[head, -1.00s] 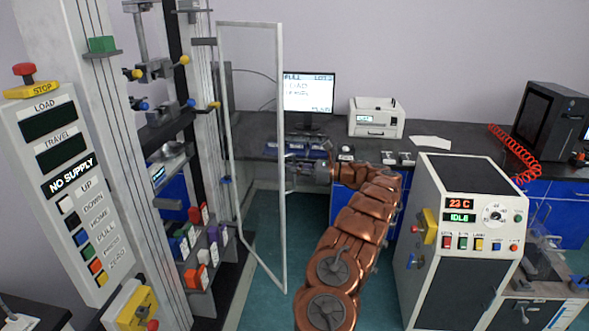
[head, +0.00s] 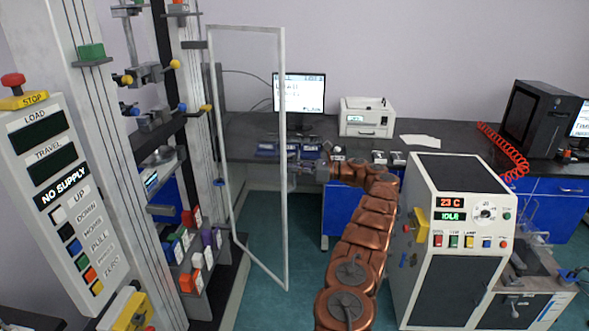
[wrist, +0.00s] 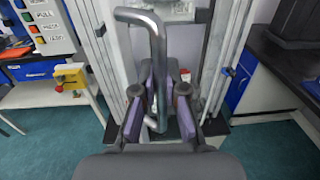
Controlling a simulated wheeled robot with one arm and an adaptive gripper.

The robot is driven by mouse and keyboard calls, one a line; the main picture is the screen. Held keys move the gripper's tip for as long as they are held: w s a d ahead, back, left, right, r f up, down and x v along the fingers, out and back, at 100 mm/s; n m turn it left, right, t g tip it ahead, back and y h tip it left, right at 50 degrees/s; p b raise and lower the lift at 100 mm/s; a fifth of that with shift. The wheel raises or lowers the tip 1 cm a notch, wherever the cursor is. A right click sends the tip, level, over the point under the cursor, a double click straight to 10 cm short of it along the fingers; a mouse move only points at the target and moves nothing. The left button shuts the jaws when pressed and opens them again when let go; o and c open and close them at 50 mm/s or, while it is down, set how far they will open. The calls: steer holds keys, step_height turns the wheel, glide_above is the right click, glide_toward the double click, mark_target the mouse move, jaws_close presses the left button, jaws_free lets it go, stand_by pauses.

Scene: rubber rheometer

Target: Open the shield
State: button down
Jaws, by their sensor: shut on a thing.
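The shield (head: 285,120) is a tall clear panel in a thin pale frame, beside the tall test machine at the left in the head view. It stands out at an angle from the machine's column, its free edge to the right. In the wrist view, its bent metal handle (wrist: 158,55) runs between the two purple-padded fingers. My gripper (wrist: 158,108) is shut on this handle. In the head view my gripper (head: 300,171) is at the shield's free edge, small and partly hard to make out.
A white cabinet (head: 458,215) with buttons and displays stands to the right of my arm. A dark bench (head: 440,148) with a monitor (head: 304,93) and printer (head: 367,117) runs along the back. Teal floor (head: 262,235) is clear around the shield's foot.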

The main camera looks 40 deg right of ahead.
steer(key=c, duration=1.2)
jaws_free()
steer(key=shift+a, duration=0.15)
